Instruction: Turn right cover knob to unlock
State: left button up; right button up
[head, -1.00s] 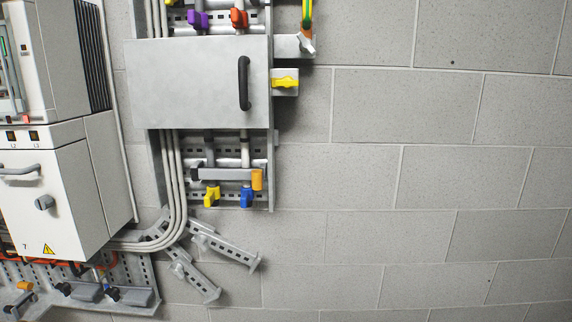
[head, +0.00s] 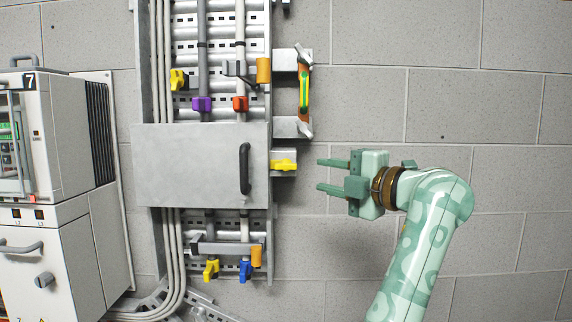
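The cover (head: 190,165) is a grey panel with a black vertical handle (head: 244,168). At its right edge a yellow knob (head: 286,165) sits on a small grey bracket, its grip lying horizontal. My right gripper is not in view.
Above the knob, a green-yellow bar (head: 304,92) stands between two brackets. Coloured valve handles sit above and below the cover, including a red one (head: 240,104) and a blue one (head: 245,270). A white cabinet (head: 60,240) stands left. The block wall at right is bare.

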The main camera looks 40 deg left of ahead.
aim_at(290, 167)
pick_arm(q)
jog(key=a, duration=0.3)
jog(key=a+p, duration=0.1)
jog(key=a, duration=0.3)
jog(key=a+p, duration=0.1)
jog(key=a, duration=0.3)
jog(key=shift+w+r, duration=0.1)
jog(key=shift+w, duration=0.3)
jog(key=shift+a, duration=0.5)
jog(key=shift+c, duration=0.3)
grip_shut()
